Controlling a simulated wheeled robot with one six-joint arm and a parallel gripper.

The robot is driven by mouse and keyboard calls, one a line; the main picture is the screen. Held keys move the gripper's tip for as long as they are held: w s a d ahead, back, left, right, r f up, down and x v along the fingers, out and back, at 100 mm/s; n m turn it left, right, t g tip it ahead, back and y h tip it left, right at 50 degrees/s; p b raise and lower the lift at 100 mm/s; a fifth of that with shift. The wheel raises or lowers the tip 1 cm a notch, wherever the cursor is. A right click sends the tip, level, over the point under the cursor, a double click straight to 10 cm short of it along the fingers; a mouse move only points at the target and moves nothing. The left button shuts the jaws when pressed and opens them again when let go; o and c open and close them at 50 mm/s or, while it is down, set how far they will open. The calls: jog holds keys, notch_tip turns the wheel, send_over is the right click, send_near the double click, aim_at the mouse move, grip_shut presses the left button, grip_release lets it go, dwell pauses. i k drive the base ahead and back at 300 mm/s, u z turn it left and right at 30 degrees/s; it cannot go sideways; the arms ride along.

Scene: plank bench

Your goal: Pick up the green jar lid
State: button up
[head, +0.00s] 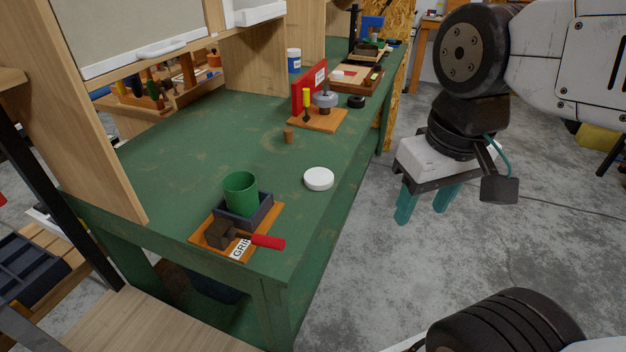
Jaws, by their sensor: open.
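A white round lid (319,179) lies flat on the green bench top, near its right edge. A green cylindrical jar or cup (240,193) stands upright in a small dark grey box (262,207) to the left of the lid. I see no lid that is clearly green. My gripper (426,204) is to the right of the bench, over the floor, with its two teal fingers apart and pointing down. Nothing is between them, and it is well clear of the lid.
A red-handled tool (266,242) lies on an orange board (204,238) at the bench's near end. Farther back, another board (318,121) holds tools and a red panel (309,88). Bench space around the lid is clear.

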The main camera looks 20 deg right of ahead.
aim_at(318, 179)
jog(key=z, duration=0.45)
jog(key=k, duration=0.55)
jog(key=z, duration=0.65)
jog(key=i, duration=1.1)
jog(key=u, duration=1)
